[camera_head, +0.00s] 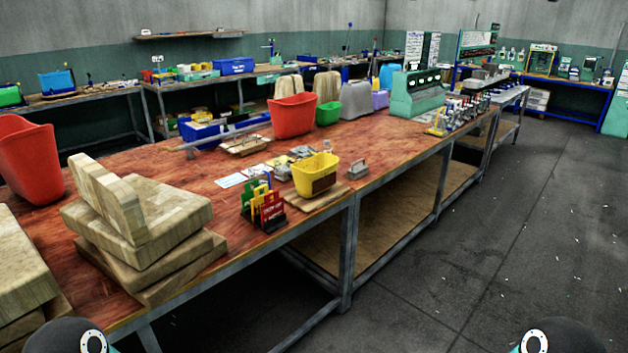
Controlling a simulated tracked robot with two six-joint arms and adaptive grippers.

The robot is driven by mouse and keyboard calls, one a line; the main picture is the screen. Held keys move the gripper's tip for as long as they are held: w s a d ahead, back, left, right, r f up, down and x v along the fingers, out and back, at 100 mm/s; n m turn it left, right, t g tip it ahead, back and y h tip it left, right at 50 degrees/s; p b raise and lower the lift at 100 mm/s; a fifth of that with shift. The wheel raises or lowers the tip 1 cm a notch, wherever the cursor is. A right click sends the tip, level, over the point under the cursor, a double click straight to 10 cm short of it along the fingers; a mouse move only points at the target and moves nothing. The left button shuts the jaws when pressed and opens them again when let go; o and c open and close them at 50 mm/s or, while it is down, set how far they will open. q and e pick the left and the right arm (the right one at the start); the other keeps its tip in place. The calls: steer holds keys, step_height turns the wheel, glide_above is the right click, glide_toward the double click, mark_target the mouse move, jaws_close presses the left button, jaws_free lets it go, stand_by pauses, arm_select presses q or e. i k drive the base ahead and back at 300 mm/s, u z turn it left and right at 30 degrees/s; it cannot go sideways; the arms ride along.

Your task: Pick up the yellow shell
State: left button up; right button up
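A yellow open-topped shell (316,171), shaped like a small bin with a brown patch on its front, stands upright on a thin wooden board (318,203). The board lies near the front edge of the long red-brown workbench (130,262). Neither gripper shows. Only dark rounded parts of my arms, with white rings, show at the bottom left and bottom right corners, well away from the shell.
Red, green and yellow cards (263,205) stand left of the shell, and a grey handled block (358,170) sits on its right. Stacked wooden slabs (150,225) fill the near left. A red bin (293,116) stands behind. Open floor (500,250) lies right.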

mark_target(314, 179)
steer(key=u, duration=1.4)
steer(key=i, duration=0.15)
steer(key=z, duration=3.15)
steer(key=i, duration=3.1)
steer(key=u, duration=2.95)
